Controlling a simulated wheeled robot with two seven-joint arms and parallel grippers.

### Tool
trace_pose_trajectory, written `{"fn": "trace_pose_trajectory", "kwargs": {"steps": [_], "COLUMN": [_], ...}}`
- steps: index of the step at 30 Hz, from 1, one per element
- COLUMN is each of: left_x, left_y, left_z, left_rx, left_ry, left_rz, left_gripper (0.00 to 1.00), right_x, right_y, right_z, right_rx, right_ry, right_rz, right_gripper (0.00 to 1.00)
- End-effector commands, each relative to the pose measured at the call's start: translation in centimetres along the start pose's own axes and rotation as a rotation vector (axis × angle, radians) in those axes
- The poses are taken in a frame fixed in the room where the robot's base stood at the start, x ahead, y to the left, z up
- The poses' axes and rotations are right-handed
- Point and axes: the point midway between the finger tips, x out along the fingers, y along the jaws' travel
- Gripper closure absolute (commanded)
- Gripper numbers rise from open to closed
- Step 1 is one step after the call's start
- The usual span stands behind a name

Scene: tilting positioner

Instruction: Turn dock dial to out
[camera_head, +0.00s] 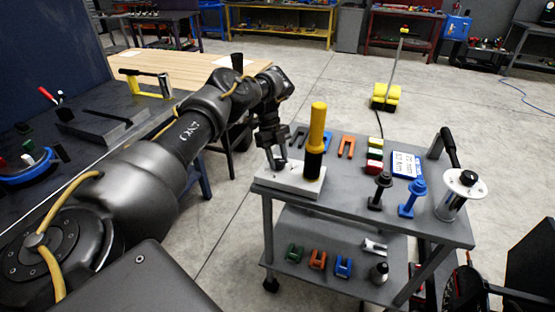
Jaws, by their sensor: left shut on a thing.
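The light grey dock block (290,183) sits at the left end of the grey cart top. A tool with a yellow handle and black lower part (317,128) stands upright at its right end. My left gripper (276,163) points down over the block's left end, beside the tool. Its fingers are shut on what appears to be the small dock dial, which they mostly hide. I cannot read the dial's setting or any marks for out. My right gripper is not in view.
The cart (440,226) also holds orange and dark forks, a blue-framed display (407,164), black and blue bolt-like parts (412,197) and a silver canister (459,196). Its lower shelf carries coloured clips. A workbench (25,205) stands at the left. Open floor lies behind.

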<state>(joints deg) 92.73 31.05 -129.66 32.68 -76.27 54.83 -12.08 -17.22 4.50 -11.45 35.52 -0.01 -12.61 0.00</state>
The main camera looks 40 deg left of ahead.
Motion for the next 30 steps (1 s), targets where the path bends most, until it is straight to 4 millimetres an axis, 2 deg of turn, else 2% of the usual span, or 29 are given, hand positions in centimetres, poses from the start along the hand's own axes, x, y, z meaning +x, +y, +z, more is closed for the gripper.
{"fn": "trace_pose_trajectory", "kwargs": {"steps": [11, 12, 17, 26, 30], "left_x": [0.06, 0.06, 0.06, -0.02, -0.81], "left_y": [-0.01, -0.01, 0.01, 0.04, -0.02], "left_z": [-0.1, -0.1, -0.07, -0.01, 0.03], "left_rx": [0.007, 0.007, 0.006, 0.005, 0.006], "left_ry": [0.002, 0.002, 0.002, 0.001, -0.002], "left_rz": [0.003, 0.003, 0.003, 0.003, 0.002], "left_gripper": [0.85, 0.61, 0.41, 0.41, 0.41], "right_x": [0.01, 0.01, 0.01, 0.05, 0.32], "right_y": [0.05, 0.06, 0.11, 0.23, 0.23], "right_z": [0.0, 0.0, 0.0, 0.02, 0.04], "right_rx": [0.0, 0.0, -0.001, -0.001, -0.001], "right_ry": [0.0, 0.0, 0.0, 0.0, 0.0], "right_rz": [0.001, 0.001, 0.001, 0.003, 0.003], "right_gripper": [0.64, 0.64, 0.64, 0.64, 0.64]}}
